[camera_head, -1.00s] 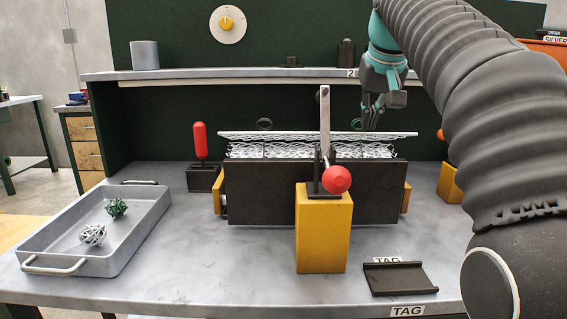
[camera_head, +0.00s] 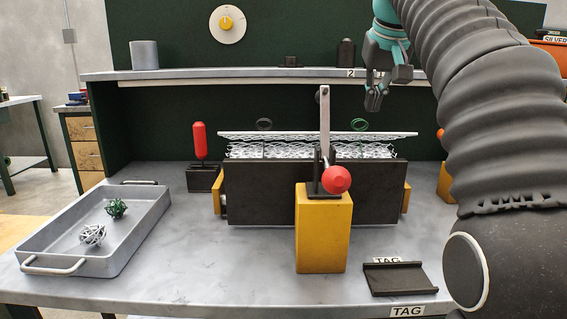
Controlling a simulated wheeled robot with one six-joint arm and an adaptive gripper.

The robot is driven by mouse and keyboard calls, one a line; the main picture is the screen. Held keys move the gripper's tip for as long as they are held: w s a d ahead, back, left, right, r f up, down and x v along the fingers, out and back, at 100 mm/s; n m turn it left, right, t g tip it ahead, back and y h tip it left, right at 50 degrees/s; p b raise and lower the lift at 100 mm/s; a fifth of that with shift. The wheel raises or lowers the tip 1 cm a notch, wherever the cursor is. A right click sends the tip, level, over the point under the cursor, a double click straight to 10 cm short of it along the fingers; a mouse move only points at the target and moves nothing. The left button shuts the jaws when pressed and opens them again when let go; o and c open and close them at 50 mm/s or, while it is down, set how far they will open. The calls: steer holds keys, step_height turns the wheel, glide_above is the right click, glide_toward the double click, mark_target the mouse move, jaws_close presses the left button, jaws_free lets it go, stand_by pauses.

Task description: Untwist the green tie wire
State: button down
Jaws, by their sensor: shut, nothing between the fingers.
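The green tie wire (camera_head: 359,125) shows as a small loop standing above the right part of the weaver's top rail (camera_head: 290,134). A dark wire loop (camera_head: 264,124) stands above the left part of the rail. Silver chainlink mesh (camera_head: 365,150) lies below the rail. My gripper (camera_head: 372,106) is shut and empty, above and to the right of the green loop, apart from it in the picture. Whether the wire is still twisted is too small to tell.
A grey tray (camera_head: 146,237) at left holds a green wire ball (camera_head: 116,208) and a silver wire ball (camera_head: 92,235). A lever with a red knob (camera_head: 336,179) rises in front of the weaver from a yellow block (camera_head: 323,235). A red-handled tool (camera_head: 199,141) stands at left.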

mark_target(359, 126)
steer(key=shift+r, duration=1.2)
steer(key=shift+s+a+f, duration=0.15)
steer(key=shift+a+f, duration=0.1)
steer(key=shift+a, duration=0.45)
steer(key=shift+s+a+f, duration=0.1)
steer(key=shift+a+f, duration=0.15)
steer(key=shift+a, duration=0.4)
steer(key=shift+f+b, duration=1.7)
steer(key=shift+f, duration=0.85)
steer(key=shift+w+d+p, duration=0.25)
steer(key=shift+w+p, duration=0.3)
steer(key=shift+w, duration=0.05)
steer(key=shift+s+d+r+p, duration=0.1)
steer(key=shift+d+p, duration=0.2)
steer(key=shift+p, duration=0.25)
steer(key=shift+d+p, duration=0.25)
steer(key=shift+p, duration=0.05)
steer(key=shift+d, duration=0.1)
